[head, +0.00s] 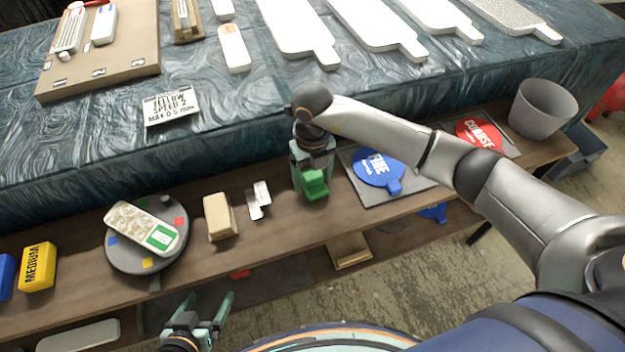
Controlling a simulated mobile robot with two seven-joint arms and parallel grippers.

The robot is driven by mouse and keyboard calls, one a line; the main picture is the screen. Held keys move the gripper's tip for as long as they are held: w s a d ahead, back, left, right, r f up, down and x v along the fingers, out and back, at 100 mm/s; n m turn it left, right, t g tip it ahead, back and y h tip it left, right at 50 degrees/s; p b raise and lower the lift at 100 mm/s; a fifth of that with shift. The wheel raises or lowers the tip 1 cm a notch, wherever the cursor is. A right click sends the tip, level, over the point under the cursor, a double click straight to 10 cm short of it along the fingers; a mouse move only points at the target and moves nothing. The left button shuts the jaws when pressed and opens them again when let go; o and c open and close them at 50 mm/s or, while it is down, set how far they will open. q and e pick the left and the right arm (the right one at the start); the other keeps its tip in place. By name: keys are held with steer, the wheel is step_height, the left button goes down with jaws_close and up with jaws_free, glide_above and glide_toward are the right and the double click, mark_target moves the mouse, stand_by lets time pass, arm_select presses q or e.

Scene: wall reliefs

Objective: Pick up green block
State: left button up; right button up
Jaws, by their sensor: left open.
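A small green block (314,186) is at the middle of the wooden shelf. My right gripper (313,172) reaches down over it from above, with its fingers at the block's upper part. The fingers and the block overlap in the picture, so I cannot tell whether they grip it or whether the block touches the shelf. My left gripper (211,312) is open and empty at the bottom, in front of the shelf and well away from the block.
On the wooden shelf (285,228) are a round grey turntable (118,256) with a white-green tool, a tan block (219,216), metal clips (258,200), a yellow block (38,267) and a blue disc (378,168). A bucket (542,108) stands right. White boards lie on the patterned table behind.

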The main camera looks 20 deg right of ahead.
steer(key=c, duration=1.1)
arm_select(q)
steer(key=shift+r, duration=0.1)
arm_select(e)
steer(key=shift+r, duration=0.2)
